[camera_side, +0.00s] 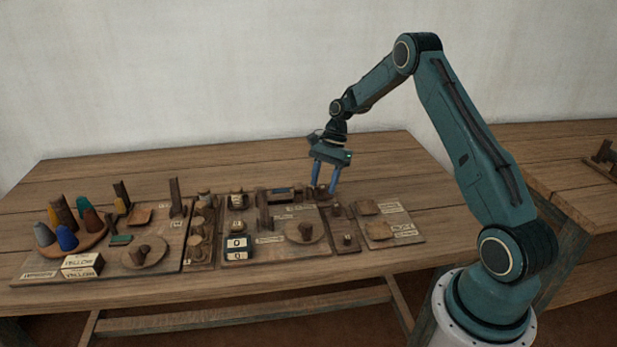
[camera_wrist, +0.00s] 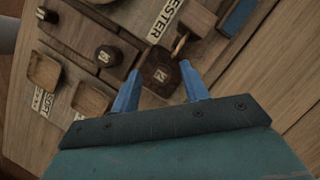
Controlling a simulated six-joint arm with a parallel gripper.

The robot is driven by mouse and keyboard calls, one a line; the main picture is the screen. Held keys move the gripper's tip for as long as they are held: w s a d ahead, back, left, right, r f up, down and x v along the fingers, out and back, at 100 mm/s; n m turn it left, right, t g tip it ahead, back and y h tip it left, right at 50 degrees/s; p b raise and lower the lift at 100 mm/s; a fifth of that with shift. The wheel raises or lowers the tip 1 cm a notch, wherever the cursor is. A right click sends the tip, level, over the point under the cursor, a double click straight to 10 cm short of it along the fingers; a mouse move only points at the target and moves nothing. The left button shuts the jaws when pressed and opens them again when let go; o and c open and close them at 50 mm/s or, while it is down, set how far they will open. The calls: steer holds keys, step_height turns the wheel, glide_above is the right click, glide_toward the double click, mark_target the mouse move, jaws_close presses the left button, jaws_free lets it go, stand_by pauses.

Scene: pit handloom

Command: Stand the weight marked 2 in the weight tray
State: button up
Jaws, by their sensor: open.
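My gripper (camera_side: 325,188) is open and points down over the far end of the narrow board. In the wrist view its two blue fingers (camera_wrist: 160,86) stand apart, with a dark square-topped piece (camera_wrist: 162,72) showing between and beyond their tips. That piece bears a pale mark like a 2 turned sideways; contact with the fingers cannot be told. A round dark-topped piece (camera_wrist: 107,55) to its left also has a pale mark, too small to read surely. Which piece is the weight marked 2 is uncertain. No label I can read identifies the weight tray.
Two shallow wooden dishes (camera_side: 368,207) lie on the right board beside printed labels. A round wooden disc (camera_side: 305,232) and upright posts stand on the middle board. Coloured cones (camera_side: 66,238) crowd the left end. The tabletop right of the boards (camera_side: 450,222) is clear.

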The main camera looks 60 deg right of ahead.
steer(key=shift+r, duration=0.15)
steer(key=v, duration=1.2)
stand_by(0.7)
steer(key=s+a+r+n+t+h, duration=0.1)
steer(key=s+a+r+n, duration=0.35)
steer(key=a+r, duration=0.45)
steer(key=s+a+r+n+t+h, duration=0.1)
steer(key=s+a+r+n, duration=0.35)
steer(key=a+r, duration=0.5)
steer(key=s+a+f+n+t, duration=0.1)
steer(key=s+a+n, duration=0.1)
steer(key=s, duration=0.4)
steer(key=s+a+f+n+t+h, duration=0.1)
steer(key=s+a+f+n, duration=0.1)
steer(key=s+n, duration=0.2)
steer(key=s+a+f+n+t+h, duration=0.1)
steer(key=s+a+n, duration=0.1)
steer(key=s, duration=0.7)
steer(key=shift+s+f+n+t, duration=0.2)
steer(key=shift+n+t, duration=0.1)
steer(key=shift+n, duration=0.2)
